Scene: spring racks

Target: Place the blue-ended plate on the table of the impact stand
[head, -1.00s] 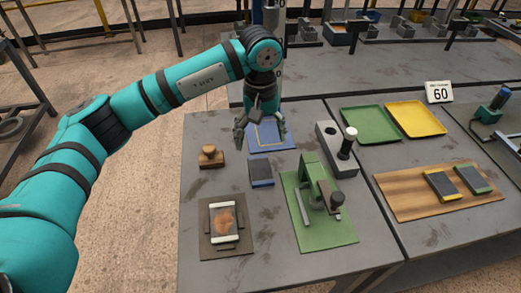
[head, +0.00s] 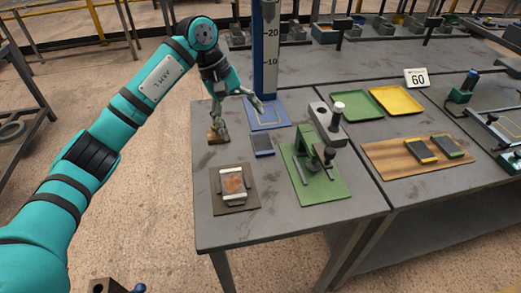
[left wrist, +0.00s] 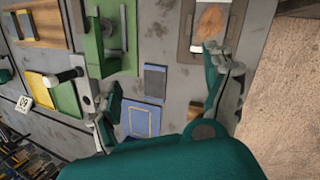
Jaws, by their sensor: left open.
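The blue-ended plate (head: 262,144) is a dark grey slab with a blue edge, lying flat on the grey table. It also shows in the left wrist view (left wrist: 155,80), between the open fingers. The impact stand has a tall blue column with a scale (head: 266,50) and a blue base with a yellow outline (head: 268,117), also in the left wrist view (left wrist: 141,122). My left gripper (head: 240,122) is open and empty, above and left of the plate in the head view; one finger partly hides the blue base. My right gripper is out of view.
A green fixture (head: 318,170) and a grey block with a black, white-topped handle (head: 328,125) stand right of the plate. A brown mat with a clamped plate (head: 232,187) lies nearer. A wooden block (head: 216,139) is partly hidden by a finger. Trays and a wooden board lie further right.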

